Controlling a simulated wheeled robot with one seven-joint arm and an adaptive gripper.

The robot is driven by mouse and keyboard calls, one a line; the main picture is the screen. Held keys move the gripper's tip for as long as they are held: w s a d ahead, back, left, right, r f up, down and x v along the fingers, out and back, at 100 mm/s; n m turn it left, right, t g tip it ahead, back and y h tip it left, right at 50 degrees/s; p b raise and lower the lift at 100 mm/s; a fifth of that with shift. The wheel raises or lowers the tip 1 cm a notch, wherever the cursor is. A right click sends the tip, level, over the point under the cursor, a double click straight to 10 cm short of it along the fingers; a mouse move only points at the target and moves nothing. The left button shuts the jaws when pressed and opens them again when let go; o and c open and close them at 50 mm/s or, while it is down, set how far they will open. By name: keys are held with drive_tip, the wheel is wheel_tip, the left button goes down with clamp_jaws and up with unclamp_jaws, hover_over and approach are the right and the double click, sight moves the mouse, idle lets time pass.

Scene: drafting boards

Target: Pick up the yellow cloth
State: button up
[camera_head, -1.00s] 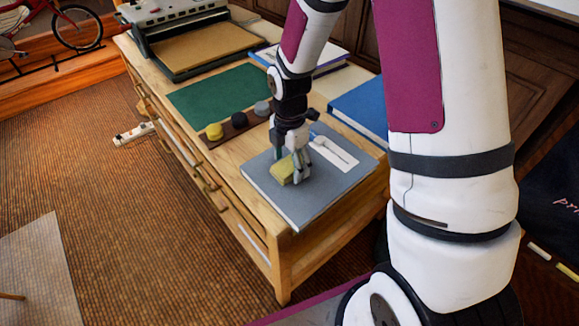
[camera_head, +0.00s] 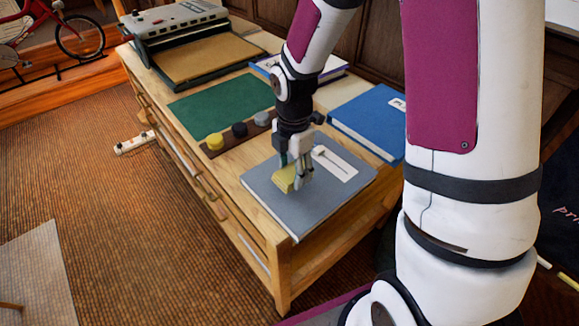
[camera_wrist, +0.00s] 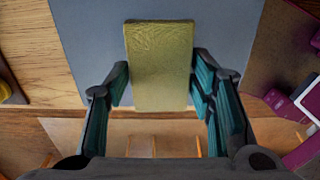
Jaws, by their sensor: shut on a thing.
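The yellow cloth (camera_head: 285,181) is a folded, block-like pad over the grey board (camera_head: 318,213) at the near end of the wooden table. My gripper (camera_head: 296,176) is shut on it from above, with fingers hiding part of its right side. In the wrist view the cloth (camera_wrist: 160,65) sits upright in the picture between the two teal-lined fingers, which meet its left and right sides. I cannot tell whether its underside touches the board.
A dark tray with round yellow, black and grey pieces (camera_head: 225,143) stands to the left. A blue binder (camera_head: 368,118) is at the right and a green mat (camera_head: 220,103) lies farther back.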

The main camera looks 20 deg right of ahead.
drive_tip(key=s, duration=0.7)
drive_tip(key=s+r+p, duration=0.1)
drive_tip(key=s, duration=0.3)
drive_tip(key=shift+s+r, duration=0.1)
drive_tip(key=shift+s, duration=0.15)
drive_tip(key=p, duration=0.3)
drive_tip(key=shift+s+r, duration=0.15)
drive_tip(key=shift+s, duration=0.25)
drive_tip(key=shift+s+p, duration=0.65)
drive_tip(key=shift+p, duration=0.6)
